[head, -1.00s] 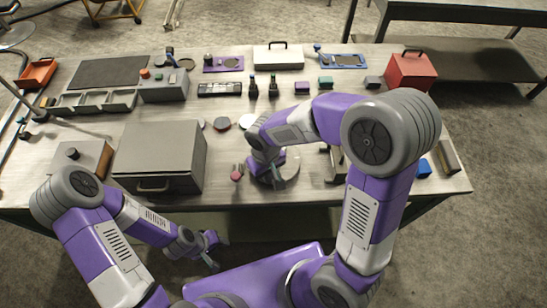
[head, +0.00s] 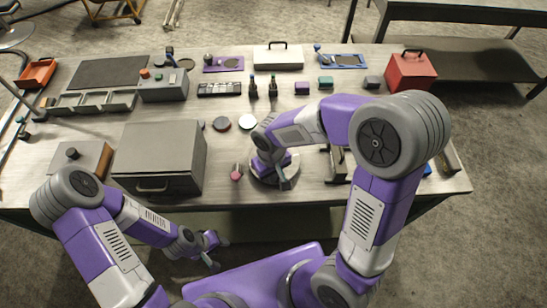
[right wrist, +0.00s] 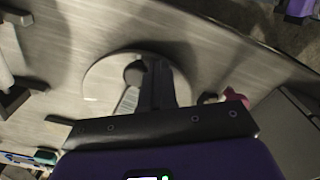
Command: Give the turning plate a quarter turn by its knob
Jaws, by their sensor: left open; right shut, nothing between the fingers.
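The turning plate (head: 262,180) is a pale round disc near the front edge of the table, partly hidden by my right gripper in the head view. In the right wrist view the plate (right wrist: 98,84) shows with a dark round knob (right wrist: 132,74) on it. My right gripper (head: 284,183) is over the plate with its fingers shut and empty. In the right wrist view its fingers (right wrist: 157,72) are just right of the knob; I cannot tell whether they touch it. My left gripper (head: 217,251) is open and empty, in front of the table.
A small red piece (head: 237,173) lies just left of the plate. A grey box with a handle (head: 160,157) stands further left. Dark and white discs (head: 247,121) lie behind the plate. A dark bracket (head: 337,163) stands to its right.

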